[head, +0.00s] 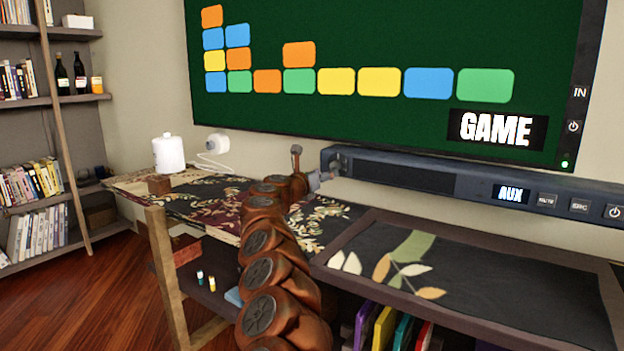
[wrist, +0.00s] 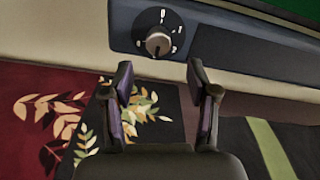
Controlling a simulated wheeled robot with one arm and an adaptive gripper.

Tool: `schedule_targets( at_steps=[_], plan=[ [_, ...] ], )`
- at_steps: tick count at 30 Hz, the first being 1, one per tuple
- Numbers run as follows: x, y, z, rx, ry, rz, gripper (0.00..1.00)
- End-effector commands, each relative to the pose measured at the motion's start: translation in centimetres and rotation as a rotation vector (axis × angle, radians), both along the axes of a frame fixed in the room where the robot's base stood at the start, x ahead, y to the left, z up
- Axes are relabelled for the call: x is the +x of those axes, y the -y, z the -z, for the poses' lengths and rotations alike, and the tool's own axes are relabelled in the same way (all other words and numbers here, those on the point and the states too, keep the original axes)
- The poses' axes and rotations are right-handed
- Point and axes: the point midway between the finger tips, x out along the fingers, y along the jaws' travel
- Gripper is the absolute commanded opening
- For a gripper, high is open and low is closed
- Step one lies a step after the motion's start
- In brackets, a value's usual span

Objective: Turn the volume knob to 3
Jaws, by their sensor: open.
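The volume knob (wrist: 158,44) is a round grey-brown knob on a black dial at the left end of the soundbar (head: 400,178). Pale marks ring it, with a 0 at the top; the other marks are too small to read surely. In the head view the knob is mostly hidden behind my gripper (head: 326,177). In the wrist view my gripper (wrist: 160,82) is open and empty. Its two fingers stand apart below the knob, one to each side, and do not touch it.
Below the soundbar is a cabinet top with floral cloth (head: 210,195) and a framed dark panel (head: 450,265). A TV (head: 380,60) hangs above. A white canister (head: 168,153) and a white device (head: 214,148) stand at the left. The soundbar's buttons (head: 580,206) are far right.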

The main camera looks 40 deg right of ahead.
Motion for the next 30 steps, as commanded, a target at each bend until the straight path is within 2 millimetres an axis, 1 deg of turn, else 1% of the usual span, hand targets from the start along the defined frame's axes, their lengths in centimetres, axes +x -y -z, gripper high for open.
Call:
schedule_targets(
  at_steps=[7,17,22,30],
  plan=[
    [0.0,-1.1,-0.3,-0.004,0.012,-0.009,0.59],
    [-0.4,-2.4,0.0,0.0,0.003,-0.007,0.59],
    [-0.7,-3.4,-0.4,-0.005,0.012,-0.011,0.59],
    [-1.1,-4.9,-0.3,-0.006,0.008,-0.009,0.59]
  ],
)
